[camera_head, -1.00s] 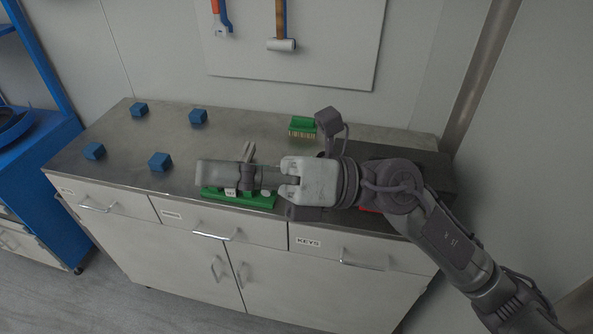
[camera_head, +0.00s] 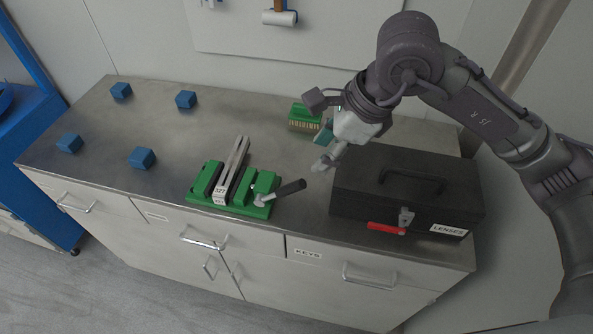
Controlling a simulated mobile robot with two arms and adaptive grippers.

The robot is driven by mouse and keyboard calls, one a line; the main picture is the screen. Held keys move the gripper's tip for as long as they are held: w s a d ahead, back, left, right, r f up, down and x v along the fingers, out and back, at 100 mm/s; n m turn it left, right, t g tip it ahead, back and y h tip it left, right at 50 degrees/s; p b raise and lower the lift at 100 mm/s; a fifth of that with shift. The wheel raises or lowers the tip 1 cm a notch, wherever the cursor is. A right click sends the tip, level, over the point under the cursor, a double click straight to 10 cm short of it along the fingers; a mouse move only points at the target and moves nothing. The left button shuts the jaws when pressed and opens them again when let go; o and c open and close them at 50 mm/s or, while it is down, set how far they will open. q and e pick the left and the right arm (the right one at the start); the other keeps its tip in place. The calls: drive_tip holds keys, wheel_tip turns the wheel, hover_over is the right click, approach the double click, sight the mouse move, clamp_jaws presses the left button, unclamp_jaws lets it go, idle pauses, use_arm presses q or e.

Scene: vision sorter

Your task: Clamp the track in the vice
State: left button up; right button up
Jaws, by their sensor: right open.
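My left gripper is out of view.
A black toolbox (camera_head: 408,190) labelled LENSES, with a red piece (camera_head: 385,228) at its front, stands right of the vice. A green brush-like block (camera_head: 305,122) is partly behind my right gripper. Several blue cubes (camera_head: 142,158) sit at left. Bench space behind the vice is clear.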

sight(299, 181)
drive_tip(key=a+f, duration=0.1)
drive_tip(key=a+f+p, duration=0.1)
drive_tip(key=f, duration=0.1)
drive_tip(key=f+p, duration=0.1)
drive_tip(key=f, duration=0.1)
drive_tip(key=shift+s+a+f, duration=0.2)
drive_tip(key=shift+a+f, duration=0.05)
drive_tip(key=shift+a, duration=0.15)
drive_tip(key=p+x, duration=0.1)
drive_tip(key=x, duration=0.5)
drive_tip(key=shift+w+f, duration=0.2)
drive_tip(key=shift+w, duration=0.05)
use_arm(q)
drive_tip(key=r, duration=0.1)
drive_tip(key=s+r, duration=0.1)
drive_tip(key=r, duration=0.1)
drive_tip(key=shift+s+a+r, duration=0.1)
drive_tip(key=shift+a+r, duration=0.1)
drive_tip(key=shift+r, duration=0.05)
use_arm(e)
drive_tip(key=shift+w+f, duration=0.1)
drive_tip(key=shift+f, duration=0.05)
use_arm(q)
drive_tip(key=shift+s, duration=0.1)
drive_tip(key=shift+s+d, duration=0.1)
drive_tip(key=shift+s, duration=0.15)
use_arm(e)
clamp_jaws()
